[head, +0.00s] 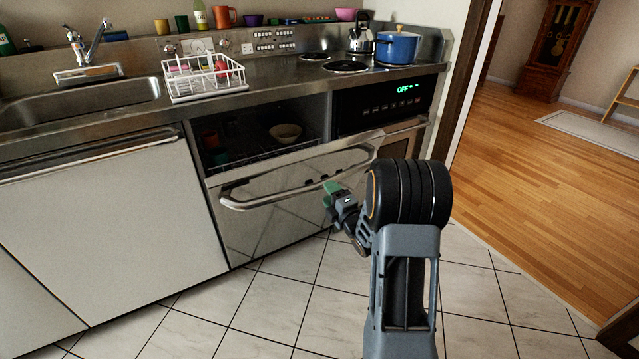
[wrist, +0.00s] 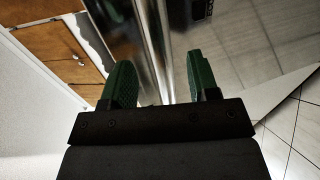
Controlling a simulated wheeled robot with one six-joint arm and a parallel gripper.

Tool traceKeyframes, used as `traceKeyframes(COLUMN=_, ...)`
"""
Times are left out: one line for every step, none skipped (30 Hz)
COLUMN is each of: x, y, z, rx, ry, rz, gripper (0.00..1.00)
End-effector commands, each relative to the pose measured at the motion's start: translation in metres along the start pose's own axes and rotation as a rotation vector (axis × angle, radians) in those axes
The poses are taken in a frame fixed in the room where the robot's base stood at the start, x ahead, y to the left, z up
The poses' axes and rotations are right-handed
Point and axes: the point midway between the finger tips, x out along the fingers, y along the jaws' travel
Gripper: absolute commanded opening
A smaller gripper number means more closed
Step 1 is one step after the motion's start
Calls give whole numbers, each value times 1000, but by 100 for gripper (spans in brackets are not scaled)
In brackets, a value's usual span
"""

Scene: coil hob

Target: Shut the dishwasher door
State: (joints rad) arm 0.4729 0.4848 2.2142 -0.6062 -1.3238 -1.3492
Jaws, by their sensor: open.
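The dishwasher door (head: 275,215) is a shiny steel panel with a long bar handle (head: 240,203). It stands partly open, its top leaning out from the counter front. Above it the dishwasher's dark inside shows, with a rack and a pale bowl (head: 285,132). My gripper (head: 333,190), with green fingertips, is in front of the door's right part, near the handle's height. In the wrist view my gripper (wrist: 160,85) is open, with a shiny metal strip (wrist: 158,40) beyond and between its fingers. I cannot tell whether it touches anything.
An oven with a lit display (head: 408,88) adjoins on the right, below a hob with a blue pot (head: 397,48). A white dish rack (head: 205,80) stands on the counter (head: 270,75) above. White cabinet doors (head: 110,225) are at left. The tiled floor (head: 270,300) is clear.

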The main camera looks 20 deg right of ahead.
Motion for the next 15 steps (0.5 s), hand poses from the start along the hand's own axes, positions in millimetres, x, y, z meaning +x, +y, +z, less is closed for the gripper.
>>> traceKeyframes(x=10, y=-1, z=-1, rx=0, ry=4, rz=1, gripper=55)
traceKeyframes(x=16, y=-1, z=-2, rx=0, ry=4, rz=1, gripper=55)
traceKeyframes(x=22, y=-1, z=-1, rx=0, ry=2, rz=0, gripper=55)
traceKeyframes(x=28, y=-1, z=-1, rx=0, ry=2, rz=1, gripper=55)
traceKeyframes(x=32, y=-1, z=-1, rx=0, ry=3, rz=1, gripper=55)
traceKeyframes(x=38, y=-1, z=-1, rx=-1, ry=3, rz=1, gripper=55)
traceKeyframes(x=42, y=-1, z=-1, rx=0, ry=2, rz=0, gripper=55)
traceKeyframes(x=46, y=-1, z=-1, rx=1, ry=1, rz=1, gripper=55)
traceKeyframes(x=50, y=-1, z=-1, rx=1, ry=1, rz=0, gripper=55)
traceKeyframes(x=53, y=-1, z=-1, rx=1, ry=1, rz=-1, gripper=55)
traceKeyframes(x=56, y=-1, z=-1, rx=1, ry=1, rz=0, gripper=55)
traceKeyframes(x=59, y=-1, z=-1, rx=1, ry=1, rz=0, gripper=55)
traceKeyframes(x=61, y=-1, z=-1, rx=1, ry=1, rz=0, gripper=55)
traceKeyframes(x=63, y=0, z=0, rx=1, ry=0, rz=0, gripper=55)
traceKeyframes(x=64, y=0, z=0, rx=1, ry=0, rz=-1, gripper=55)
